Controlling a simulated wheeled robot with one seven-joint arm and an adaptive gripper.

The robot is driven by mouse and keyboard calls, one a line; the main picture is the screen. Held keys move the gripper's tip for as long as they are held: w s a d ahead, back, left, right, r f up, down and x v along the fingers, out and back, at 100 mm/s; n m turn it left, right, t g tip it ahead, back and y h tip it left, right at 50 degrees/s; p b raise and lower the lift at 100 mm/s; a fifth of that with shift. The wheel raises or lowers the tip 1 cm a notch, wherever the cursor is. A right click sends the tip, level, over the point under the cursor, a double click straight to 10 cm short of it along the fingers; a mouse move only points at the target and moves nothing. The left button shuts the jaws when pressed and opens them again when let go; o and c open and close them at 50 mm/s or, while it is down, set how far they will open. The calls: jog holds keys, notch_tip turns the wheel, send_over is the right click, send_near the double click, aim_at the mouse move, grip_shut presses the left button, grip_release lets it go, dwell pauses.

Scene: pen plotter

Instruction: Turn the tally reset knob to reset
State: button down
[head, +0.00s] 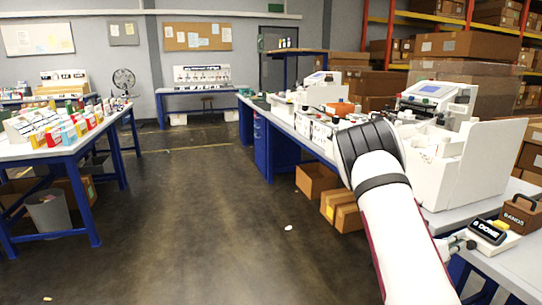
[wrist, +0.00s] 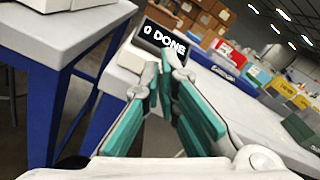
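The tally counter is a small dark display reading "0 DONE" on a pale base (head: 487,231). It stands on the bench at the lower right of the head view. In the wrist view its display (wrist: 163,37) is just beyond my fingertips. My gripper (wrist: 162,78) has teal-padded fingers that converge to a narrow gap at the counter's near side. In the head view my gripper (head: 458,241) is at the left side of the counter. I cannot make out the reset knob; the fingertips cover that spot. Whether they hold anything does not show.
In the wrist view, colored bins (wrist: 228,58) line the bench's far side. The floor left of my arm is mostly clear.

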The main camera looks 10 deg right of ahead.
aim_at(471, 244)
jog(key=shift+a, duration=0.95)
jog(key=w+d+f+n+b, duration=0.2)
jog(key=d+n+b, duration=0.3)
jog(key=n+b, duration=0.1)
jog(key=shift+w+d+b, duration=0.2)
jog(key=shift+d+b, duration=0.1)
jog(key=shift+b, duration=0.4)
jog(key=shift+f, duration=0.1)
jog(key=shift+s+d, duration=0.15)
jog(key=shift+s, duration=0.05)
dwell(0.4)
